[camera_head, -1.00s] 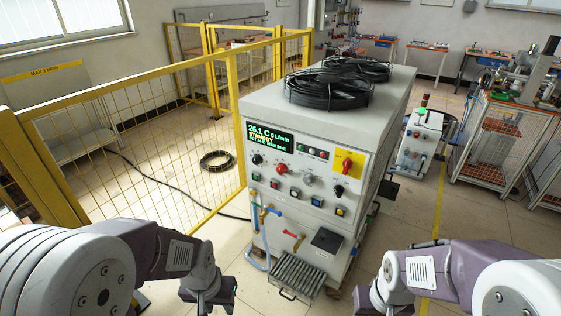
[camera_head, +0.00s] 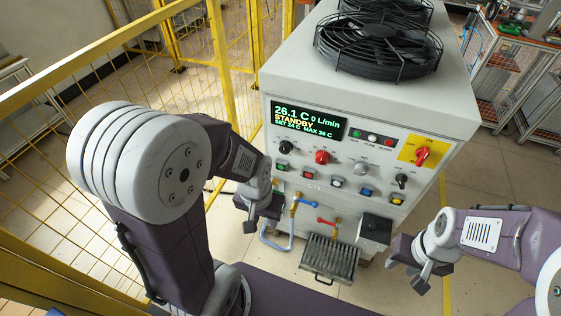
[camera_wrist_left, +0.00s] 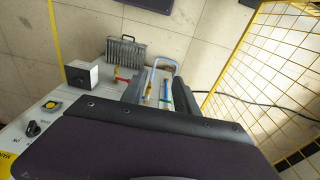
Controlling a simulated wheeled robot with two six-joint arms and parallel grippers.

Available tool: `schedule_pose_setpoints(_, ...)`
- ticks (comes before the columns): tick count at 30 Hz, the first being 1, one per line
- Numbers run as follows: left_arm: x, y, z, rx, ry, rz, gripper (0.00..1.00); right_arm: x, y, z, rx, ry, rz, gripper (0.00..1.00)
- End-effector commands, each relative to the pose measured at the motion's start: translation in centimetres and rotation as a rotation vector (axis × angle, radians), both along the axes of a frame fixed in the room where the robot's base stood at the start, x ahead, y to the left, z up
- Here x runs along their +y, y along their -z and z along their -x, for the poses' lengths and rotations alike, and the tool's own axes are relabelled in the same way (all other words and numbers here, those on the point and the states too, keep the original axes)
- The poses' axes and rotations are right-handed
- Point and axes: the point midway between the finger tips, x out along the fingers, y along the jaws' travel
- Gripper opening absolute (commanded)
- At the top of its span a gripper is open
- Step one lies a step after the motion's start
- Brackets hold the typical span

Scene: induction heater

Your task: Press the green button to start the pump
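The green button (camera_head: 281,166) is at the left end of the lower button row on the machine's front panel, below a black knob. The display (camera_head: 308,120) reads STANDBY, 26.1 C and 0 L/min. My left gripper (camera_head: 250,224) is low and left of the panel, below the green button and apart from it. In the left wrist view its two fingers (camera_wrist_left: 157,92) stand apart, with pipes showing between them. The green button is not visible in that view. My right gripper (camera_head: 421,284) is at the lower right, away from the panel; its finger gap is unclear.
A red mushroom knob (camera_head: 322,157) and a red button (camera_head: 309,175) are close to the green button. Blue-handled (camera_head: 306,202) and red-handled (camera_head: 327,221) valves and a ribbed tray (camera_head: 330,258) project below. A yellow mesh fence (camera_head: 165,95) stands left.

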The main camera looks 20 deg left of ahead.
Motion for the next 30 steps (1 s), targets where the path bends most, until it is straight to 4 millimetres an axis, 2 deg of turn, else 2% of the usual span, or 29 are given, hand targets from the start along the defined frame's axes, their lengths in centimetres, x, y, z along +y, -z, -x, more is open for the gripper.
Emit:
schedule_pose_setpoints(1,-0.02,-0.01,0.01,0.0,0.0,0.0,0.36,-0.02,-0.01,0.02,0.0,0.0,0.0,0.36)
schedule_pose_setpoints(5,-0.02,-0.01,0.01,0.0,0.001,0.0,0.0,-0.02,-0.01,0.03,0.001,0.001,0.0,0.36)
schedule_pose_setpoints(30,-0.01,-0.01,-0.01,0.0,0.0,0.0,0.0,-0.01,-0.01,0.01,0.0,0.0,0.0,0.36)
